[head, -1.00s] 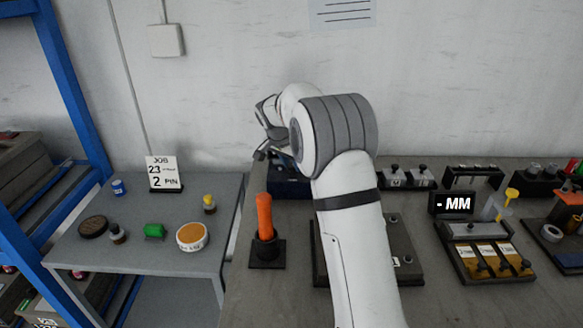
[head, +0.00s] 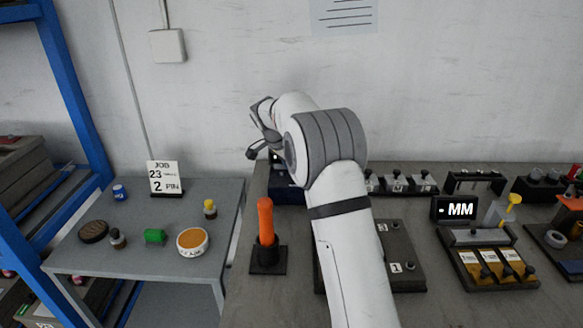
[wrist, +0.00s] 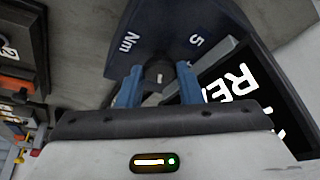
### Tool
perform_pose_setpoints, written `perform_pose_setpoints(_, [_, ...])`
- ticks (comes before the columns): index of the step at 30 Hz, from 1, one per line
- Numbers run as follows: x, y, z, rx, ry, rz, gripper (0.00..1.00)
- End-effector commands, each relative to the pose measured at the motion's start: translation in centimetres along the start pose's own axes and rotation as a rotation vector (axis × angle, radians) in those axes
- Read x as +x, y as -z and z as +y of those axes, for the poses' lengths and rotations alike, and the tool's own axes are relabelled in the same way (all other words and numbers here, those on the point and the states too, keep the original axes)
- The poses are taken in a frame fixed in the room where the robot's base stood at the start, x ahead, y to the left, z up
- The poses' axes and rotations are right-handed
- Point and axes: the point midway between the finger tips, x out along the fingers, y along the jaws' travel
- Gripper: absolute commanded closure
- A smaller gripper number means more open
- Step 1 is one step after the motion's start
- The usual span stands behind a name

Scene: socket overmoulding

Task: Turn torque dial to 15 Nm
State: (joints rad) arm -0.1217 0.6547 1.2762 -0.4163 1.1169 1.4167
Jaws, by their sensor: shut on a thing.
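In the wrist view the torque unit is a dark blue box (wrist: 185,22) marked "Nm" and "5". Its small dark dial (wrist: 158,75) with a white mark sits between the two blue fingers of my gripper (wrist: 157,84), which are shut on it. A black display (wrist: 235,95) with white letters, partly cut off, lies beside it. Other dial numbers are not visible. In the head view the blue box (head: 286,190) stands at the back of the bench, mostly hidden behind my arm, and my gripper's fingertips are largely hidden there too.
An orange-handled tool (head: 265,222) stands upright in a black holder left of my arm. A dark plate fixture (head: 400,262) lies right of it. A display reading "MM" (head: 460,210) stands further right. The side table (head: 130,205) at left holds a job card (head: 165,178), jars and small parts.

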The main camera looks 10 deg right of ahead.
Motion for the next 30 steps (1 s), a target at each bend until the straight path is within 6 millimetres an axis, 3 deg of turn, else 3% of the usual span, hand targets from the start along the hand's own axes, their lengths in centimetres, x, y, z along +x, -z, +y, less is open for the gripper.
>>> perform_pose_setpoints(2, [-0.1, 0.0, -0.1, 0.001, 0.004, 0.001, 0.91])
perform_pose_setpoints(3, [-0.1, 0.0, -0.1, 0.001, 0.004, 0.001, 0.67])
perform_pose_setpoints(11, [-0.1, 0.0, 0.0, 0.0, 0.002, 0.0, 0.46])
perform_pose_setpoints(20, [-0.5, 0.1, 0.0, 0.0, 0.003, 0.0, 0.46])
perform_pose_setpoints(30, [-5.9, 0.1, -0.1, 0.0, 0.005, 0.001, 0.46])
